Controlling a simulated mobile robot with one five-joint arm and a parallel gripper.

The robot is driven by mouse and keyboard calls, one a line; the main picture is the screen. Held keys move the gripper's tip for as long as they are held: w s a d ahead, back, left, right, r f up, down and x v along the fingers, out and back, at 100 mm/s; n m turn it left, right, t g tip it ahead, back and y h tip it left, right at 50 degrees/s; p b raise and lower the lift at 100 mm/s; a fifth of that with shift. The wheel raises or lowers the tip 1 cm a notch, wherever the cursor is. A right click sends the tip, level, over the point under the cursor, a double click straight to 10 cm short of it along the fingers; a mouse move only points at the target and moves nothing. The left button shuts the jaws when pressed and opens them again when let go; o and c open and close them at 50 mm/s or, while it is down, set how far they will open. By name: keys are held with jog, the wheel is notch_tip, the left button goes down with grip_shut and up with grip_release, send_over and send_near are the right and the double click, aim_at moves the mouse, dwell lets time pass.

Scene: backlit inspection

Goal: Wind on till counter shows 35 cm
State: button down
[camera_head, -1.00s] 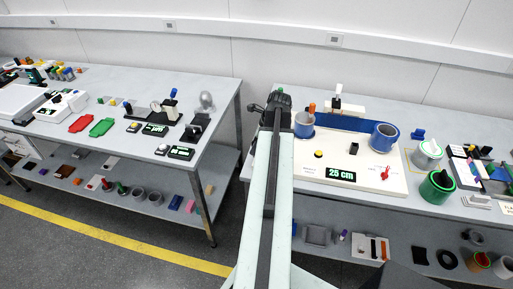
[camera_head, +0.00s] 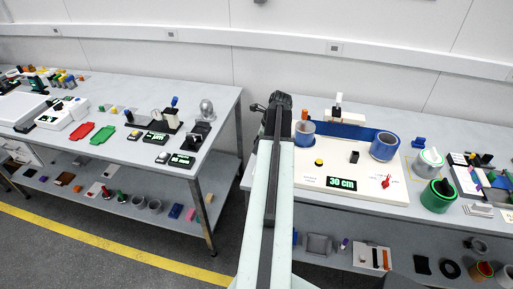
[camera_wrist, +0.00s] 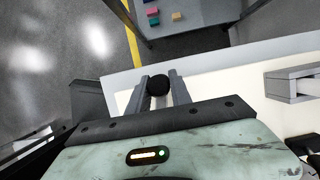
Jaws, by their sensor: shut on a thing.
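The counter (camera_head: 343,183) on the front of a cream board (camera_head: 310,176) reads 30 cm in green on black. A blue band (camera_head: 345,130) runs along the back of the board between a left reel (camera_head: 304,139) and a larger right reel (camera_head: 384,148). My gripper (camera_head: 281,100) is at the board's back left corner, partly hidden by my own arm. In the wrist view, my gripper (camera_wrist: 160,88) is shut on a round black knob (camera_wrist: 158,85) between its two fingers. What the knob is fixed to is hidden.
A yellow button (camera_head: 319,162), a black block (camera_head: 354,157) and a red lever (camera_head: 386,182) are on the board. A second bench (camera_head: 110,110) stands left across a gap.

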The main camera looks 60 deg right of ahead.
jog(key=shift+s, duration=0.1)
jog(key=shift+s+d, duration=0.2)
jog(key=shift+d, duration=1.5)
jog(key=c, duration=1.1)
grip_release()
jog(key=shift+a, duration=0.1)
notch_tip(320, 180, up, 8)
jog(key=p, duration=0.8)
